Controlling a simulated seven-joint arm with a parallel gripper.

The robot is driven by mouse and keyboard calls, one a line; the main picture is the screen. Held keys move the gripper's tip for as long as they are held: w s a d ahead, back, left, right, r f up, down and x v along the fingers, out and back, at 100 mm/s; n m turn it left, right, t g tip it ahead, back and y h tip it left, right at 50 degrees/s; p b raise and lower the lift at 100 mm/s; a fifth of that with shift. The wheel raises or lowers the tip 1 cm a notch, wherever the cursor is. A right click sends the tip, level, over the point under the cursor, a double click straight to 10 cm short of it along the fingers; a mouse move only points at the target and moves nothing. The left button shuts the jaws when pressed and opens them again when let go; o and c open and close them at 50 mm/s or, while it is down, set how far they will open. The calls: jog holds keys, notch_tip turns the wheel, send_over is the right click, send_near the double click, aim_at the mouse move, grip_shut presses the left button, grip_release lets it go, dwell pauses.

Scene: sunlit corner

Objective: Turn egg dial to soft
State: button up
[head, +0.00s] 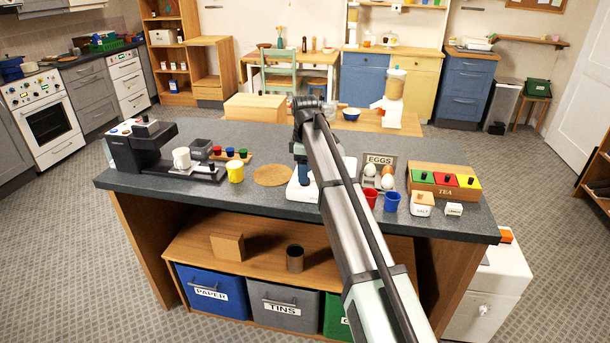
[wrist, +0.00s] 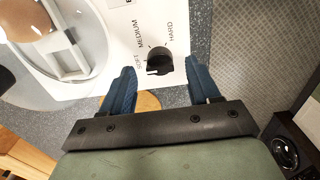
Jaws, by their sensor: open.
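The egg cooker (wrist: 97,70) is a white panel with a clear round bowl at its left in the wrist view. Its black dial (wrist: 159,60) has SOFT, MEDIUM and HARD printed around it. I cannot tell clearly which word the dial points to. A brown egg (wrist: 28,18) sits in the bowl on a white holder. My gripper (wrist: 163,70) is open, its blue fingers on either side of the dial, apart from it in the picture. In the head view, the cooker's white base (head: 299,193) shows on the counter, partly hidden by my arm.
On the dark counter (head: 270,208), an EGGS holder (head: 380,160), red and blue cups (head: 391,202), a salt box (head: 422,204) and a tea box (head: 443,188) stand right of my arm. A round cork mat (head: 272,175) and coffee machine (head: 140,148) are left.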

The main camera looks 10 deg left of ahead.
notch_tip(320, 180, up, 12)
jog(key=shift+f, duration=0.15)
dwell(0.5)
